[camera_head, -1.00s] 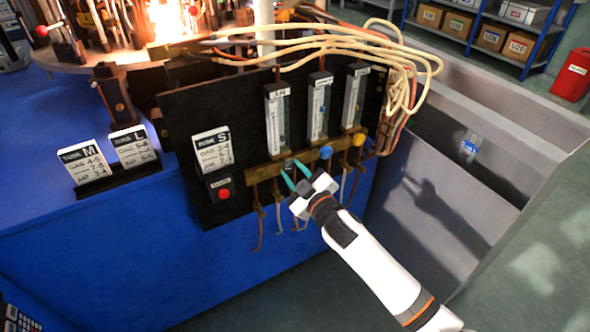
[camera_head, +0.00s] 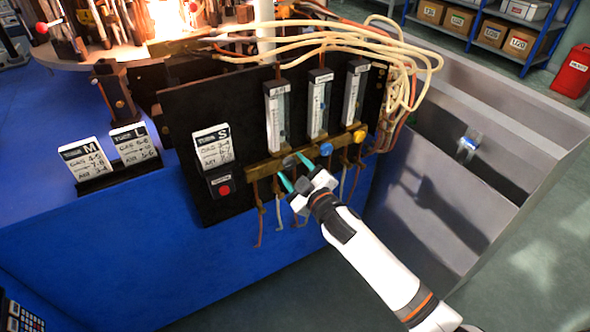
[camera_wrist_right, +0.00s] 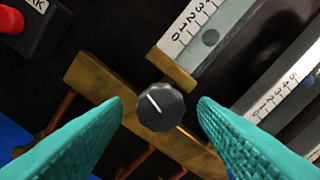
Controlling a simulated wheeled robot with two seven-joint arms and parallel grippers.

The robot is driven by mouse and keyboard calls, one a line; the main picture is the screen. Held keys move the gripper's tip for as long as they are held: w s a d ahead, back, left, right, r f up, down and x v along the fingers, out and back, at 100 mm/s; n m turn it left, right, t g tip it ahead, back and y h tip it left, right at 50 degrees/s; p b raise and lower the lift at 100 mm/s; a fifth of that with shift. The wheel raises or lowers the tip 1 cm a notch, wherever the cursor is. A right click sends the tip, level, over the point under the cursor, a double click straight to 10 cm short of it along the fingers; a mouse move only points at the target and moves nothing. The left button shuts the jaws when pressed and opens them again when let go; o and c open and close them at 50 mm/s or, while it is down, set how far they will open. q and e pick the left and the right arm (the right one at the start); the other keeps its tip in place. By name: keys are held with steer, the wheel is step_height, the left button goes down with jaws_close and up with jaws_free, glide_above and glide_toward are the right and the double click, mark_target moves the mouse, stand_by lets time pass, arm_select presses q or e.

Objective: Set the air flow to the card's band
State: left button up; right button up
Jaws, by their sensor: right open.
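My right gripper (camera_head: 294,173) is open below the flow panel, with its teal fingertips near the dark left knob (camera_head: 290,162). In the right wrist view the dark knob (camera_wrist_right: 160,106) lies between the open fingers (camera_wrist_right: 160,112), with a gap on both sides. Its white pointer line points to the upper left. The left flow tube (camera_head: 277,117) stands above this knob. My left gripper is out of view.
A blue knob (camera_head: 326,149) and a yellow knob (camera_head: 359,136) sit to the right on the brass bar. A red button (camera_head: 224,190) is at left. Cards M (camera_head: 85,160) and L (camera_head: 134,144) stand on the blue table. Pale hoses (camera_head: 410,85) loop at right.

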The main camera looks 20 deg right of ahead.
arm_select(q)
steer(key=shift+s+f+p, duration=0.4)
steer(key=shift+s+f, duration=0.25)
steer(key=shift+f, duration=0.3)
arm_select(e)
steer(key=v, duration=1.2)
